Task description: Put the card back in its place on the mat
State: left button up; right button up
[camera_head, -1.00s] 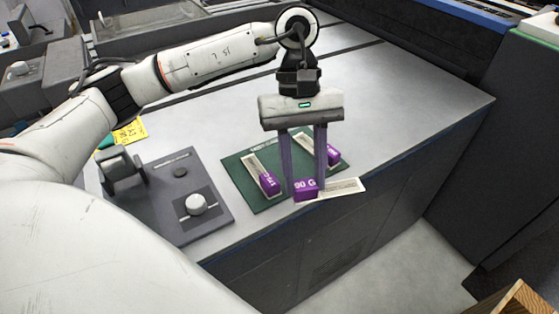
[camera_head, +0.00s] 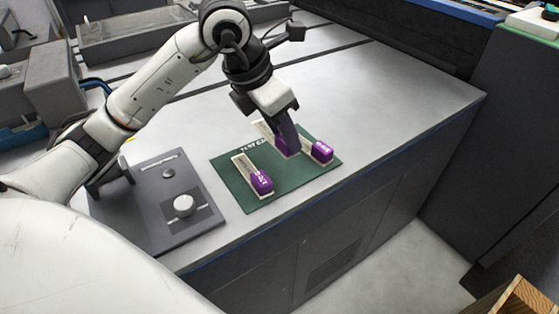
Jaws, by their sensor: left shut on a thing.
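The dark green mat (camera_head: 290,190) lies near the front edge of the grey worktop. A pale card with a purple end (camera_head: 262,183) lies on its left part. Another card's purple end (camera_head: 322,152) shows at its right part. My left gripper (camera_head: 286,148) is tilted over the far middle of the mat, shut on a card with a purple end (camera_head: 291,150), between the other two. The fingers hide much of the held card; I cannot tell whether it touches the mat. My right gripper is not in view.
A dark grey panel with a white knob (camera_head: 184,206) lies left of the mat. The worktop (camera_head: 400,100) is clear to the right and behind. Its front edge drops to the floor. A wooden box (camera_head: 515,300) stands at the bottom right.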

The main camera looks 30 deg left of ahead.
pick_arm(q)
jog(key=shift+f, duration=3.55)
jog(key=shift+b, duration=0.3)
jog(key=shift+f, duration=0.2)
jog(key=o, duration=1)
jog(key=shift+r, duration=0.1)
jog(key=p+v, duration=0.1)
jog(key=v, duration=1.1)
jog(key=shift+r, duration=0.1)
jog(key=shift+r, duration=0.1)
